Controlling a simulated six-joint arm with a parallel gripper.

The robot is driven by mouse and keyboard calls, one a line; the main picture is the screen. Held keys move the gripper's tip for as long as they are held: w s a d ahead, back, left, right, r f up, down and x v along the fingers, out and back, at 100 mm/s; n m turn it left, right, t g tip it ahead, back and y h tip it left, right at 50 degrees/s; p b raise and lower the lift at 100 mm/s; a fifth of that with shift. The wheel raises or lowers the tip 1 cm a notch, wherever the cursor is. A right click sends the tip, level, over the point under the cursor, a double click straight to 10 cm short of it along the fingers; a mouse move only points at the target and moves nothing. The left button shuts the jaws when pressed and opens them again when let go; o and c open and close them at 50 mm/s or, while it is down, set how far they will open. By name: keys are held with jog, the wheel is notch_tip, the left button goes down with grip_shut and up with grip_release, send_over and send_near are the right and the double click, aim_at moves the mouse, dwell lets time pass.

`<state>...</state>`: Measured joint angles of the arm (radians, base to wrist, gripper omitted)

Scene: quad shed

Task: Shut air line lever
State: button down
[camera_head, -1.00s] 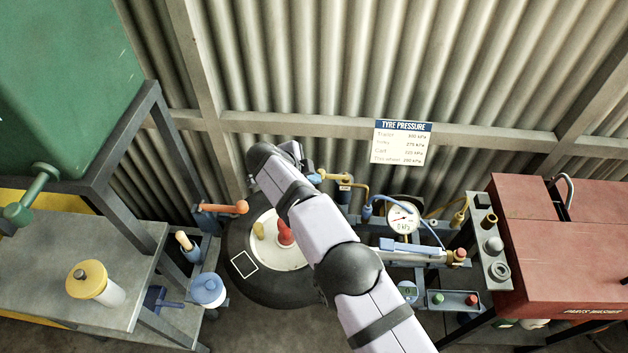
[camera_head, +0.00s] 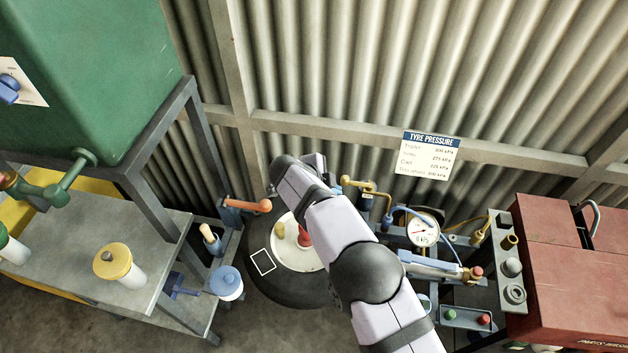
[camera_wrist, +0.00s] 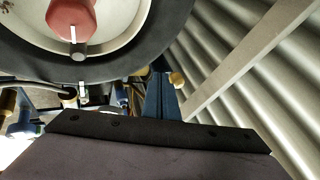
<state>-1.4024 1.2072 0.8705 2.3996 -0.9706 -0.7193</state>
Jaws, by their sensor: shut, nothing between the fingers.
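A small yellow lever (camera_head: 352,183) sits on a brass-coloured valve with a yellow pipe, just right of my arm; I take it to be the air line lever. My gripper (camera_head: 318,162) is near the wall, a little up and left of this lever, partly hidden by my own wrist. A yellow knob (camera_wrist: 177,80) shows close beside the fingertips, probably the lever's end. I cannot tell whether they touch.
A wheel (camera_head: 275,275) with a red hub piece (camera_head: 304,236) lies below my arm. An orange-handled lever (camera_head: 248,205) is left of it. A pressure gauge (camera_head: 423,231) with a blue hose and a red cabinet (camera_head: 565,265) stand right. The corrugated wall is close behind.

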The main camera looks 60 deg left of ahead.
jog(key=s+a+b+v, duration=0.1)
jog(key=b+v, duration=0.3)
jog(key=v, duration=0.6)
jog(key=shift+s+d, duration=0.2)
jog(key=shift+d, duration=0.15)
